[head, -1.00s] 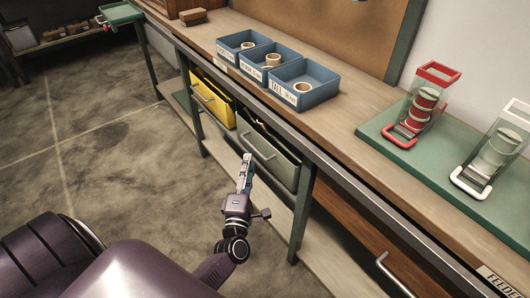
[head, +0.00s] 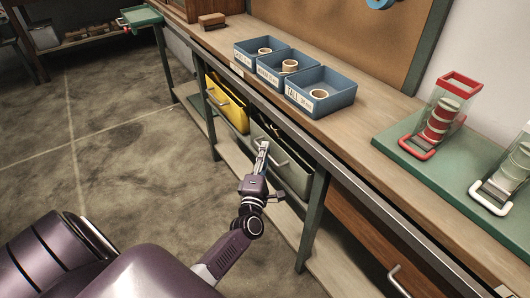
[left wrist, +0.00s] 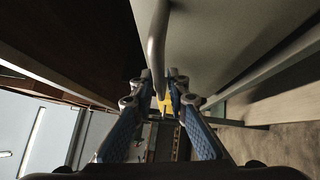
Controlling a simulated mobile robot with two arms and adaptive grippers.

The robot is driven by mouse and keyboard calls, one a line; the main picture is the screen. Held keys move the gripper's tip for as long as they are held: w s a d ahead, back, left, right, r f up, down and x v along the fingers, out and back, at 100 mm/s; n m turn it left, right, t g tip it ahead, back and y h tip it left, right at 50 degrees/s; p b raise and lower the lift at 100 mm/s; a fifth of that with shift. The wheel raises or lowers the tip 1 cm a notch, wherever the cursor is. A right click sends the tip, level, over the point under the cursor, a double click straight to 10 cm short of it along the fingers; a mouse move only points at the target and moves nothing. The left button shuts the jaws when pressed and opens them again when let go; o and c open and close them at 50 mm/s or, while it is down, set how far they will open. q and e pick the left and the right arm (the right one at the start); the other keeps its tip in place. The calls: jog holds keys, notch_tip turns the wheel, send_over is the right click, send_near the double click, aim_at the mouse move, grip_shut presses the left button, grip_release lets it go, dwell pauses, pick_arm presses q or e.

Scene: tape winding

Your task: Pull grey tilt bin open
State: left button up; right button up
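The grey tilt bin (head: 296,178) hangs under the bench top, right of the yellow bin. A dark gap shows along its top edge. Its front also fills the upper right of the left wrist view (left wrist: 225,45). My left gripper (head: 263,149) is at the bin's handle, in front of the bin face. In the left wrist view the handle bar (left wrist: 157,45) reaches down between the two fingers, which stand apart on either side of it. I see no clear grip on the bar. My right gripper is not in view.
A yellow bin (head: 228,103) hangs to the left of the grey one. A green bench leg (head: 313,215) stands just right of it, with a wooden drawer beyond. Blue trays (head: 335,101) with tape rolls sit on the bench. The floor (head: 125,155) to the left is clear.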

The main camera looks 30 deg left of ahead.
pick_arm(q)
grip_shut()
